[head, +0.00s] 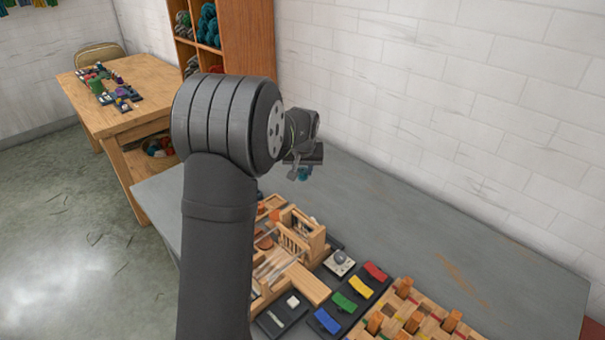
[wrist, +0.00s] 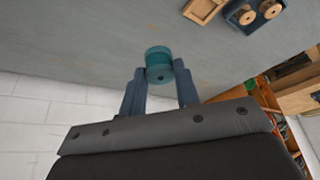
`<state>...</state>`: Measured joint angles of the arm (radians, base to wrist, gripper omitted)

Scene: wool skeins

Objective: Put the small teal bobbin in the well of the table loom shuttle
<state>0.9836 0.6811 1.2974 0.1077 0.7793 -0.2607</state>
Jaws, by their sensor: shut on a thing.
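The small teal bobbin (wrist: 158,62) is between the two fingertips of my gripper (wrist: 160,74) in the wrist view. My gripper is shut on it, and its round end faces the camera. A wooden table loom (head: 298,236) stands nearer, below the gripper in the picture. I cannot make out the shuttle or its well for certain; my arm hides part of the loom area.
The grey table (head: 400,220) is bare along the white wall. Beside the loom are coloured blocks (head: 344,302) on dark bases and a wooden peg board (head: 425,320). The wrist view shows a wooden tray (wrist: 203,10) and a dark piece with two round wooden knobs (wrist: 258,14).

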